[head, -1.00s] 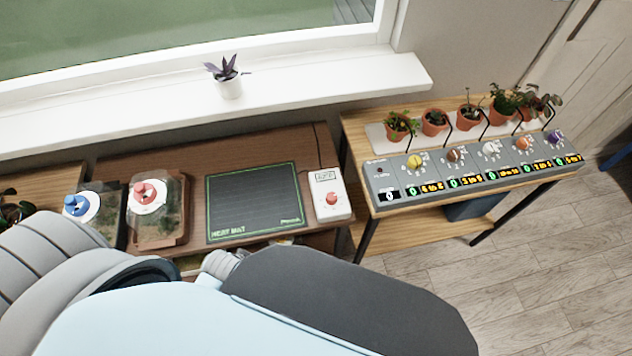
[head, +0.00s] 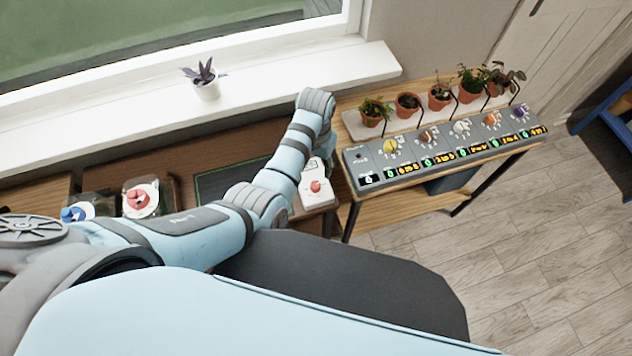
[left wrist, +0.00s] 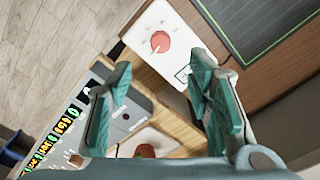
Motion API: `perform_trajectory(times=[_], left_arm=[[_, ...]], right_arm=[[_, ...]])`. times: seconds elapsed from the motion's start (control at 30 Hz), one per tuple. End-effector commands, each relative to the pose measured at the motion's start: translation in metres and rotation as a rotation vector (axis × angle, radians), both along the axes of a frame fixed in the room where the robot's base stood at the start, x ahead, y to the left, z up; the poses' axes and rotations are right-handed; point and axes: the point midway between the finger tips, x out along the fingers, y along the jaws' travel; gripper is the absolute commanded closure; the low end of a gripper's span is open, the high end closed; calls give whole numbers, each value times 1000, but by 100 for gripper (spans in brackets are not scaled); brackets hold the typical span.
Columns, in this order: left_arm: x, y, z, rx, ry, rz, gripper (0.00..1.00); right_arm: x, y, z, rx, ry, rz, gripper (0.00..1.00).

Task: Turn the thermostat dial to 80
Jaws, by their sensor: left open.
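The thermostat (head: 309,201) is a white box at the right end of the brown table, with a red round dial (head: 315,186). In the left wrist view the thermostat (left wrist: 185,38) shows at the top, its red dial (left wrist: 160,42) facing the camera with a pale pointer line and small marks around it. The marks are too small to read. My left gripper (left wrist: 162,72) is open and empty, its two teal fingers apart, just short of the dial in that picture. In the head view my left arm hides the thermostat's upper part. My right gripper is not in view.
A dark heat mat (head: 213,183) lies left of the thermostat, partly behind my arm. A grey control panel (head: 366,169) with several coloured knobs stands on the right table, potted plants behind it. Lidded terrariums with a red knob (head: 138,200) and a blue knob (head: 74,214) stand left.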

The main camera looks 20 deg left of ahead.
Motion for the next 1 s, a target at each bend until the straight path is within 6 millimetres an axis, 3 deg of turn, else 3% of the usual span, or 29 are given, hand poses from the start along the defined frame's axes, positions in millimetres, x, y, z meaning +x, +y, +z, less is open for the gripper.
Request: perform_trajectory(times=[0.03, 0.1, 0.3, 0.47, 0.73, 1.0], left_arm=[[-1, 1, -21, 2, 5, 0, 54], [-1, 1, -45, 2, 5, -1, 54], [0, 0, -91, -1, 1, 1, 54], [0, 1, -102, 0, -1, 1, 54], [0, 1, -101, 0, -2, 2, 54], [0, 1, -101, 0, -2, 2, 97]], right_arm=[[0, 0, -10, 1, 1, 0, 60], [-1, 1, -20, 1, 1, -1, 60], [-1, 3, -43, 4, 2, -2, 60], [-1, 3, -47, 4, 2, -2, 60], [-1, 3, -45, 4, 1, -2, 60], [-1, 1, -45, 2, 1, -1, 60]])
